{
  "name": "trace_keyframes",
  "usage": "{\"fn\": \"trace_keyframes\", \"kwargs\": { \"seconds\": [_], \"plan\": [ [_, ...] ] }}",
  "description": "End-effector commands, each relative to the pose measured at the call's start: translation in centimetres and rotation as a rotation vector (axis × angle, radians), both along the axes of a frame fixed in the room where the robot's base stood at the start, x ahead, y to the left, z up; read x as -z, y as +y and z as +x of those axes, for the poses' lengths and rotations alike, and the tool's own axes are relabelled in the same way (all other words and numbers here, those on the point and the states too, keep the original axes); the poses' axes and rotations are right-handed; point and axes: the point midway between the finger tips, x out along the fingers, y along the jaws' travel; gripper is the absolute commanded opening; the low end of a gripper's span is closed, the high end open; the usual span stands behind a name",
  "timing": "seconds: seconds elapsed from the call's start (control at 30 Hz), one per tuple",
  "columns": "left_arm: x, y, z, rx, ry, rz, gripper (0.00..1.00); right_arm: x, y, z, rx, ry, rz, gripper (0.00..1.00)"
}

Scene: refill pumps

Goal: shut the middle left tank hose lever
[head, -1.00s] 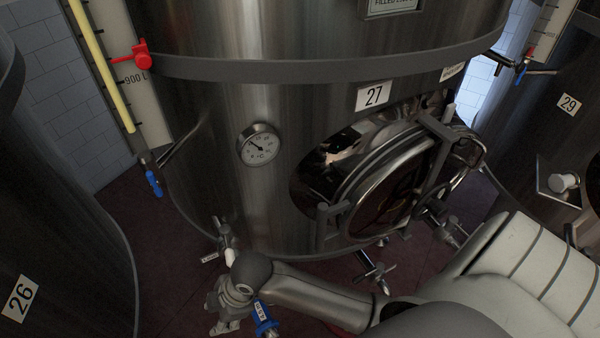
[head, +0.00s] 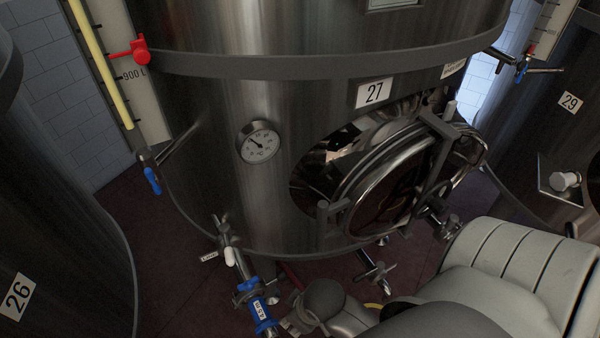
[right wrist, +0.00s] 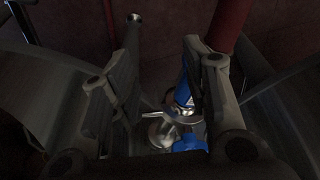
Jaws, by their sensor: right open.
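The steel tank marked 27 (head: 210,130) fills the middle of the head view. At its lower left, an outlet valve (head: 223,232) carries a lever with a white grip (head: 229,256). Below it hangs a blue hose fitting (head: 262,314) with a white label and a metal clamp. My right gripper (head: 299,318) is just right of this fitting, partly cut off by the lower edge. In the right wrist view its fingers (right wrist: 160,65) are open, with a blue and metal fitting (right wrist: 184,95) nearer the right finger. I cannot tell whether they touch. My left gripper is out of view.
A round hatch (head: 400,185) with clamp bars juts from the tank's right side. A second valve (head: 375,270) sits under the tank. A blue-handled gauge valve (head: 152,180) and a red valve (head: 135,50) are on the left. Tank 26 (head: 60,200) stands left.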

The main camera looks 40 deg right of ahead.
Motion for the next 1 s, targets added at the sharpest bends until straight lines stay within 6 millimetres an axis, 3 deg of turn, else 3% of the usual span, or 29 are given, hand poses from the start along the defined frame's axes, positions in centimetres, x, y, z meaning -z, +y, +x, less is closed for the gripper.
{"fn": "trace_keyframes", "kwargs": {
  "seconds": [0.1, 0.3, 0.73, 0.93, 1.0],
  "plan": [
    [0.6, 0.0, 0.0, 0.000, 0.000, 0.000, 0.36, 2.3, -0.4, -0.3, 0.024, 0.013, -0.005, 0.43],
    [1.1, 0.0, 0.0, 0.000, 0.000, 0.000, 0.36, 4.7, -0.5, -0.3, 0.028, 0.020, -0.006, 0.43],
    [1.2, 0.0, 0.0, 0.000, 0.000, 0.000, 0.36, 5.5, -0.4, -0.3, 0.026, 0.021, -0.006, 0.43],
    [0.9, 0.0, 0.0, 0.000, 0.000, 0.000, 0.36, 6.4, -0.5, -0.3, 0.042, 0.032, -0.003, 0.17],
    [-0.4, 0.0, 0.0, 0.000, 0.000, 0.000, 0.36, 4.3, -0.8, 0.6, 0.109, 0.028, 0.020, 0.08]
  ]
}}
